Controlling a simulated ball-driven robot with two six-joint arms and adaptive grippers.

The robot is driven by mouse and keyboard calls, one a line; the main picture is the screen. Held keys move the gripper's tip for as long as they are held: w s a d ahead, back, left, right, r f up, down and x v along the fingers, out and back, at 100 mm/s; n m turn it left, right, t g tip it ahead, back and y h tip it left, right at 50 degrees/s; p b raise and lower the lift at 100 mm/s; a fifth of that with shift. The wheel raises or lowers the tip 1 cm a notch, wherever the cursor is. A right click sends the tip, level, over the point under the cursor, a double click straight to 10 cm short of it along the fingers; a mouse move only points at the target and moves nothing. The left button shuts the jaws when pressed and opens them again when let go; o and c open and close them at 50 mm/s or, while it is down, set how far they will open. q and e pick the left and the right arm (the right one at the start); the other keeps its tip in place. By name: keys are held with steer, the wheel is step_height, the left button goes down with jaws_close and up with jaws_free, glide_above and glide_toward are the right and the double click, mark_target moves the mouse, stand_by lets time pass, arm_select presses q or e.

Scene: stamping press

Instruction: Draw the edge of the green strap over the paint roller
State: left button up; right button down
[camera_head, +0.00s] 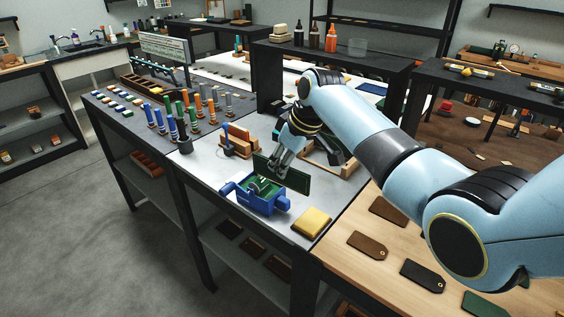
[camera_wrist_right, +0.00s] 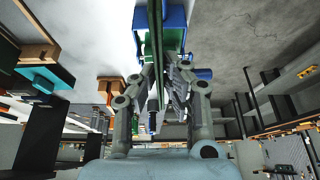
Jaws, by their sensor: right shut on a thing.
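The green strap (camera_head: 296,180) is a flat dark green piece held on edge in my right gripper (camera_head: 282,163). It stands just behind a blue paint tray (camera_head: 262,207) and is close to the green paint roller (camera_head: 262,187) inside it. I cannot tell if the strap touches the roller. In the right wrist view the gripper (camera_wrist_right: 159,72) is shut on the strap (camera_wrist_right: 157,38), seen as a thin edge between the fingers. The blue tray (camera_wrist_right: 174,22) shows beyond it, partly hidden. My left gripper is not in view.
A yellow sponge-like block (camera_head: 311,222) lies right of the tray. A wooden block holder (camera_head: 241,142) stands behind it on the left, and a rack of colored-handled tools (camera_head: 187,107) further left. Leather tags (camera_head: 368,246) lie on the wooden bench at front right.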

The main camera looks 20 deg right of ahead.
mark_target(262, 156)
steer(key=shift+f, duration=0.6)
stand_by(0.6)
stand_by(1.0)
steer(key=shift+w+a+b, duration=0.4)
steer(key=shift+w, duration=0.25)
steer(key=shift+w+a+b, duration=0.35)
steer(key=shift+w+a, duration=0.05)
steer(key=shift+w, duration=0.25)
steer(key=shift+w+a+f+b, duration=0.1)
steer(key=shift+w+a+b, duration=0.2)
steer(key=shift+w+b, duration=0.2)
steer(key=shift+w+a+f+b, duration=0.1)
steer(key=shift+w+a+b, duration=0.2)
steer(key=shift+w, duration=0.2)
steer(key=shift+w+a+r+b, duration=0.2)
steer(key=shift+w+b, duration=0.15)
steer(key=shift+w, duration=0.05)
